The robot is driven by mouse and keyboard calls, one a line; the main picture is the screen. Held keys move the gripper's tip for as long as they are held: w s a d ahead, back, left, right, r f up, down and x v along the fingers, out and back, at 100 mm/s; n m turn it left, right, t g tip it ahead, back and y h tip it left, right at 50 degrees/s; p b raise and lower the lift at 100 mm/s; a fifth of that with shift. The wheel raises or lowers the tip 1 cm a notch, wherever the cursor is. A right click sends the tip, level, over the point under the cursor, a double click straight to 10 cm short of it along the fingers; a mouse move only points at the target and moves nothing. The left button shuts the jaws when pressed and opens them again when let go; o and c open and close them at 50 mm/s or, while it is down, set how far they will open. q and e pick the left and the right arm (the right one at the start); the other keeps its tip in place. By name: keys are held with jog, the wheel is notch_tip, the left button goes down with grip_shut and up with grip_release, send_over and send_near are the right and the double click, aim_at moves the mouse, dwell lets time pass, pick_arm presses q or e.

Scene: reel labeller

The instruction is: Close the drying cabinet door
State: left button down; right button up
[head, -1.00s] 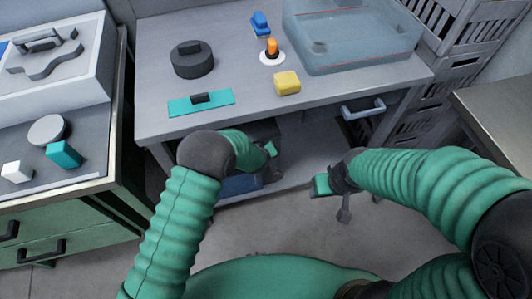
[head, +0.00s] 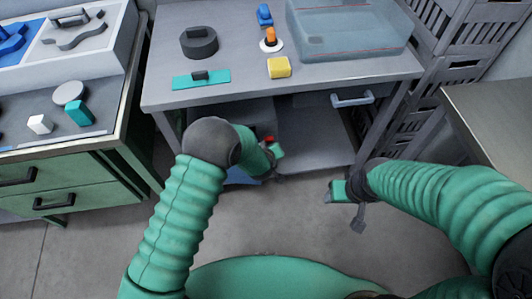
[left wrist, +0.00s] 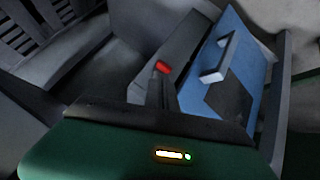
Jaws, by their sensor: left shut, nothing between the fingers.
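The drying cabinet appears to be the dark grey box (head: 258,112) under the work table, partly hidden by my left arm. A blue panel with a pale bar handle, seemingly its door (left wrist: 232,62), stands out at the right in the left wrist view. In the head view only a low blue piece (head: 238,176) shows behind my left arm. The door looks open; its exact angle is unclear. My left gripper (head: 277,153) is shut and empty in front of the cabinet, beside a small red part (left wrist: 162,67).
The work table (head: 330,85) overhead carries a clear tub (head: 350,30), a yellow block (head: 279,67), a dark round reel (head: 198,42) and a teal plate (head: 200,79). A drawer unit (head: 75,175) stands left, crates (head: 475,30) back right. The floor in front is clear.

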pick_arm(q)
jog(key=s+a+f+m+t+b, duration=0.2)
jog(key=s+a+f+t+b, duration=0.2)
jog(key=a+f+b, duration=0.4)
jog(key=s+r+m+t+b, duration=0.4)
jog(key=s+t+b, duration=0.1)
jog(key=s+b, duration=0.4)
jog(key=w+b, duration=0.4)
jog(key=w, duration=1)
jog(key=shift+d+r, duration=0.15)
jog(key=shift+d, duration=0.3)
pick_arm(e)
notch_tip(320, 180, down, 25)
jog(key=a, duration=0.1)
jog(key=shift+w+a, duration=0.15)
jog(key=shift+a, duration=0.15)
pick_arm(q)
jog(key=shift+w+d, duration=0.1)
